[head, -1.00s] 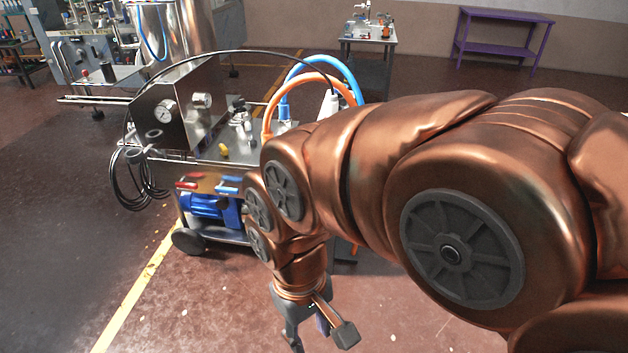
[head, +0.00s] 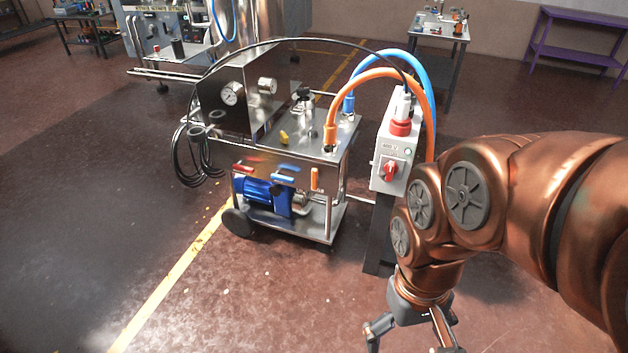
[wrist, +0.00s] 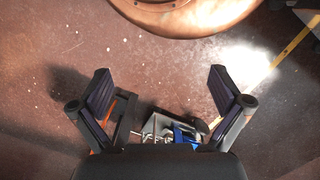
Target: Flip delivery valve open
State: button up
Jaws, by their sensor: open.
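A steel pump cart stands left of my arm in the head view. Its front carries a red lever (head: 243,168), a blue lever (head: 283,178) and an upright orange lever (head: 314,178). The red and blue levers look roughly level. No readable label shows which one is the delivery valve. My gripper (head: 411,342) is open and empty, low in front and to the right of the cart, well apart from the levers. Its fingertips are partly cut off by the lower edge. In the wrist view my gripper (wrist: 160,88) has its two fingers spread over bare floor.
A grey switch box (head: 394,150) with a red knob stands on a dark post between the cart and my arm. Blue (head: 420,70) and orange (head: 378,74) hoses arch above the cart. A blue motor (head: 262,194) sits underneath. The floor in front is clear.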

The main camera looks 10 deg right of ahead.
aim_at(315, 182)
jog(key=z, duration=0.05)
jog(key=k, duration=0.55)
jog(key=u, duration=1.05)
jog(key=i, duration=1.45)
jog(key=z, duration=0.15)
